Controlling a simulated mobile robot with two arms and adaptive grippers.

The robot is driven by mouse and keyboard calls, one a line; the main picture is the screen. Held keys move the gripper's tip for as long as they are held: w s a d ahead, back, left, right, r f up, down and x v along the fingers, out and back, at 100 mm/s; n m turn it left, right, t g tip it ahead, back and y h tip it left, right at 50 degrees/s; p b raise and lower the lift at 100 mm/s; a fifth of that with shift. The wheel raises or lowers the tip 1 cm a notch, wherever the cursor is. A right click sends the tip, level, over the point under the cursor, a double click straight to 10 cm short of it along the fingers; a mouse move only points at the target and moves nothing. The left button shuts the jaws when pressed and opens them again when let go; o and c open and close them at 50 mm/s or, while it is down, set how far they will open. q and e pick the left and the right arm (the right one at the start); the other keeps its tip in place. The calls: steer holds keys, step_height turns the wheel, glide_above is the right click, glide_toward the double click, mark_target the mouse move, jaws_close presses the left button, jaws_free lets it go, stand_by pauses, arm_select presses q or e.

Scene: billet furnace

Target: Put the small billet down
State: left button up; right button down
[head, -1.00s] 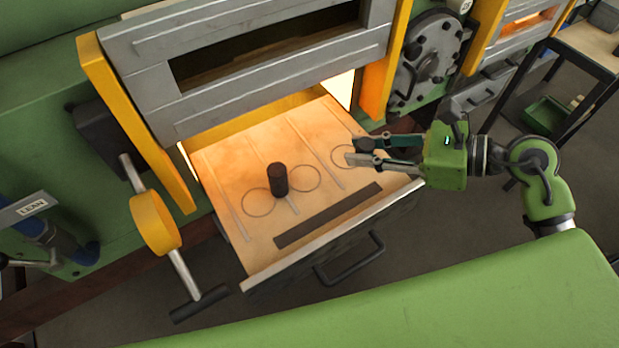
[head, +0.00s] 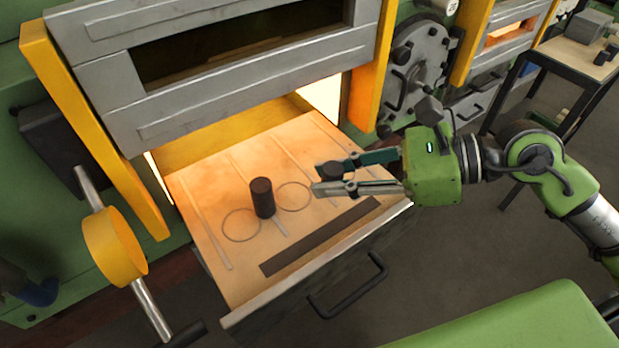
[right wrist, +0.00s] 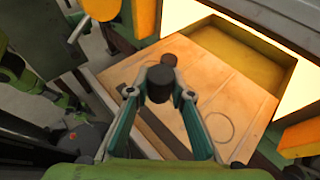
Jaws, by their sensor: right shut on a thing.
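My right gripper (head: 325,179) reaches in from the right over the pale drawer plate (head: 222,273). It is shut on the small billet (head: 330,171), a short dark cylinder. In the right wrist view the small billet (right wrist: 160,84) sits between the fingertips. It is held over the plate; its exact height is hard to tell. A taller dark billet (head: 262,192) stands upright on the plate to the left, apart from the gripper. A drawn circle (head: 294,183) lies between them, another (head: 226,234) at lower left.
The glowing furnace mouth (head: 322,98) is behind the plate, under a raised grey door (head: 250,84) with yellow posts. A dark strip (head: 320,236) runs along the plate's front. A drawer handle (head: 350,292) sticks out below. A yellow wheel (head: 114,246) stands at left.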

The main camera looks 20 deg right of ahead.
steer(key=w+f+p, duration=0.1)
steer(key=w+f, duration=0.1)
steer(key=w, duration=0.1)
steer(key=w+d+f+p, duration=0.1)
steer(key=w+f, duration=0.2)
steer(key=w, duration=0.1)
steer(key=w+d+f+p, duration=0.1)
steer(key=w+f+p, duration=0.1)
steer(key=w+f, duration=0.1)
steer(key=shift+w, duration=0.55)
steer(key=shift+w+f, duration=0.35)
steer(key=shift+f, duration=0.05)
step_height(320, 180, down, 2)
steer(key=shift+f+p, duration=0.15)
steer(key=shift+p, duration=0.5)
steer(key=shift+f, duration=0.5)
steer(key=shift+f+b, duration=0.25)
steer(key=shift+b, duration=0.05)
steer(key=c, duration=1.8)
jaws_free()
steer(key=shift+c, duration=0.2)
steer(key=shift+r, duration=0.1)
